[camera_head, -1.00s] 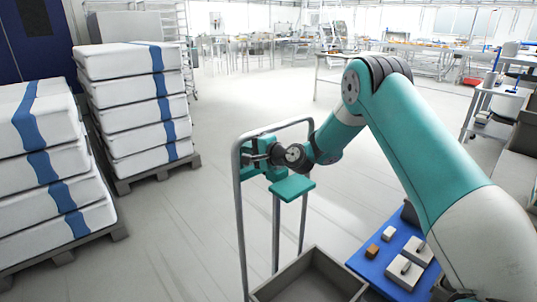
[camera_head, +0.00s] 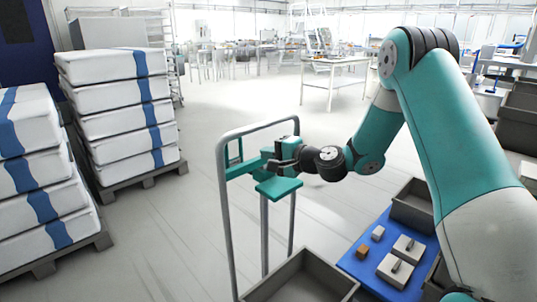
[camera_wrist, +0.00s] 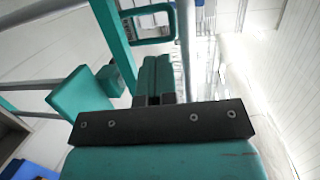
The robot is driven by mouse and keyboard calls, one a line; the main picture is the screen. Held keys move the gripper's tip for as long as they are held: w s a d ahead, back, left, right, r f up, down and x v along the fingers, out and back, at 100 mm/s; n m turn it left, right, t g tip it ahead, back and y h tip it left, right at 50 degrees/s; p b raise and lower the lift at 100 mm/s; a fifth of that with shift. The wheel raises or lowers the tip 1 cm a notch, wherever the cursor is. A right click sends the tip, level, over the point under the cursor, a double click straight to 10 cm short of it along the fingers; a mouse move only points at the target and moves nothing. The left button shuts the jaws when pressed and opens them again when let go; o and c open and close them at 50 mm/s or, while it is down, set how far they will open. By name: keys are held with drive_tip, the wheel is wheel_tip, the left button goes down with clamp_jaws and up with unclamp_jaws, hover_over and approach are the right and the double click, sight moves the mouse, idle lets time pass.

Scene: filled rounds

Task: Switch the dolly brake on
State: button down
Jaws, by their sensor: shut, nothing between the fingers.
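The dolly's grey tubular handle frame (camera_head: 224,215) stands upright left of my arm. A teal crossbar (camera_head: 240,170) runs across it, with a teal plate (camera_head: 278,189) sticking out near my gripper. The plate also shows in the wrist view (camera_wrist: 80,97), left of the fingers. A teal loop (camera_wrist: 150,27) shows beyond the fingertips in the wrist view. I cannot tell which teal part is the brake, nor its setting. My gripper (camera_head: 272,165) is shut and empty beside the frame, above the plate; its closed fingers show in the wrist view (camera_wrist: 160,75). Contact is unclear.
A grey bin (camera_head: 310,275) sits at the frame's foot. A blue mat (camera_head: 352,264) with small blocks and lidded boxes lies right of it. Stacked white sacks (camera_head: 110,105) on pallets stand at the left. The floor behind the frame is clear.

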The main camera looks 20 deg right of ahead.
drive_tip(key=s+a+r+n+g+y, duration=0.1)
drive_tip(key=s+a+r+n+g, duration=0.2)
drive_tip(key=s+a+n+g, duration=0.4)
drive_tip(key=s+a+r+n+g+y, duration=0.1)
drive_tip(key=s+a+r+n+g, duration=0.15)
drive_tip(key=s+a+n, duration=0.45)
drive_tip(key=s+n+g+h, duration=0.5)
drive_tip(key=s+h, duration=0.1)
drive_tip(key=s, duration=1.7)
drive_tip(key=shift+d, duration=0.4)
drive_tip(key=shift+r, duration=0.1)
